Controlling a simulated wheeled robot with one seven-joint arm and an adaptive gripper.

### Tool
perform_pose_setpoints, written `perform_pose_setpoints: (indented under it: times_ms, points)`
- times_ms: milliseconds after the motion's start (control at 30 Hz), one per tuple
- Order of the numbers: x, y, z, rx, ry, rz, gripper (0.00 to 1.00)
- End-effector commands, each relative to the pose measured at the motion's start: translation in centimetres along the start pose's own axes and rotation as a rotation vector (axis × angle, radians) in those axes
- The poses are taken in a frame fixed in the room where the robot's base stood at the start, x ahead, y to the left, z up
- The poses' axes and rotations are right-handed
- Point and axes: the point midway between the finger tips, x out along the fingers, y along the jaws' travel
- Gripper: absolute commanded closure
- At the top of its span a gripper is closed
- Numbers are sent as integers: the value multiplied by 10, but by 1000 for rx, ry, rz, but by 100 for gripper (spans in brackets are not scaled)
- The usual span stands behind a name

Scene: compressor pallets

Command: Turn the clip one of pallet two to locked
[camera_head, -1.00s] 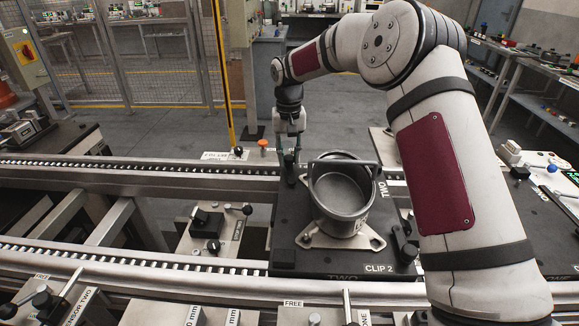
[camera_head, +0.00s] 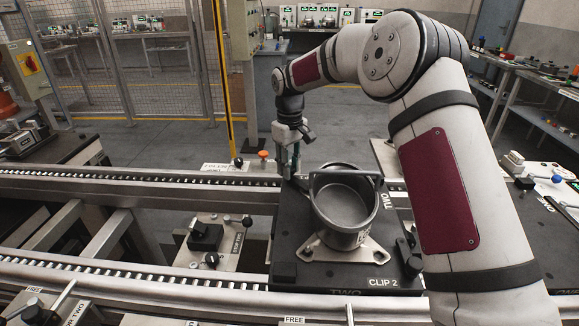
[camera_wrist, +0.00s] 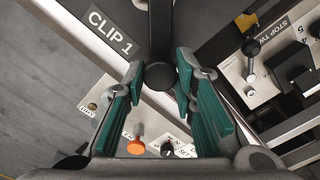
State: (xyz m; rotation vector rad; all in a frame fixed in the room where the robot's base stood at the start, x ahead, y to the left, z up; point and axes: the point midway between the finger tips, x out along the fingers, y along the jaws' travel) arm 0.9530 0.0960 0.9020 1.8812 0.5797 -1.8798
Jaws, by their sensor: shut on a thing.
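Pallet two (camera_head: 290,240) is a black plate on the conveyor, bearing a grey round pot (camera_head: 345,205) with a hoop handle. My gripper (camera_head: 289,172) is low at the pallet's far left corner. In the wrist view, its two teal fingers (camera_wrist: 160,82) are shut on the black round-ended lever of clip one (camera_wrist: 160,40), beside the CLIP 1 label (camera_wrist: 110,32). The head view hides most of this clip behind the gripper. Clip two (camera_head: 410,245) is at the near right corner, by its CLIP 2 label.
The conveyor rails (camera_head: 130,182) run left and right of the pallet. A stop unit with a black lever (camera_head: 206,235) stands left of the pallet. An orange button (camera_wrist: 136,145) and black knob (camera_wrist: 167,149) sit on a panel beyond the far rail.

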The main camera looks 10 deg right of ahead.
Motion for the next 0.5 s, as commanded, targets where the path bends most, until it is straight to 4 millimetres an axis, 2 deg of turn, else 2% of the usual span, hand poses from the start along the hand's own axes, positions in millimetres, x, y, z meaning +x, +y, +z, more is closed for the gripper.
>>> perform_pose_setpoints:
  times_ms: [500]
  points:
    - [-1,1,0,-42,3,3,100]
